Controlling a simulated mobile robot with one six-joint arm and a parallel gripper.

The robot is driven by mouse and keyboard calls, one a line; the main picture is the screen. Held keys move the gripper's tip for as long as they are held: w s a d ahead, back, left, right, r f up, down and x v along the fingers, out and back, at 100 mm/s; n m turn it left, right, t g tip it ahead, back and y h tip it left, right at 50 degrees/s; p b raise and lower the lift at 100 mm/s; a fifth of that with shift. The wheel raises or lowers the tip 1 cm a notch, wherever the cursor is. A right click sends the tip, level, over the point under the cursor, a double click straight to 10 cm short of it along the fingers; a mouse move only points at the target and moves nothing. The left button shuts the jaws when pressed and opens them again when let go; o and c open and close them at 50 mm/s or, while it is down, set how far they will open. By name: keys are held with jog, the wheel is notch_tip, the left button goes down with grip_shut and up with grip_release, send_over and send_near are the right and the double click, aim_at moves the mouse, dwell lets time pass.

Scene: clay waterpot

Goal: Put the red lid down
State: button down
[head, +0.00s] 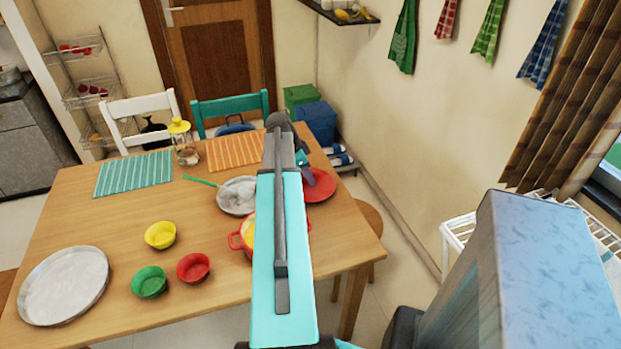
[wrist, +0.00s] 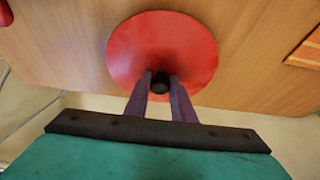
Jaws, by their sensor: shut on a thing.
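The red lid (head: 322,190) is a flat round disc near the table's right edge in the head view, partly hidden behind my arm. In the wrist view the lid (wrist: 140,45) shows nearly whole, with a black knob (wrist: 160,82) at its middle. My gripper (wrist: 160,85) is shut on that knob, one finger on each side. In the head view my gripper (head: 306,174) is mostly hidden by my arm. I cannot tell whether the lid touches the table or hangs just above it.
A red pot (head: 234,241) with yellow contents sits left of my arm, partly hidden. Yellow (head: 160,235), green (head: 149,282) and red (head: 194,267) bowls and a large plate (head: 64,286) occupy the table's left front.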

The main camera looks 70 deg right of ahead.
jog(key=shift+f, duration=0.95)
jog(key=shift+f, duration=0.15)
jog(key=c, duration=1.5)
grip_release()
jog(key=shift+r, duration=0.25)
jog(key=shift+b+v, duration=1.05)
jog(key=shift+v, duration=4.9)
jog(key=shift+a, duration=0.1)
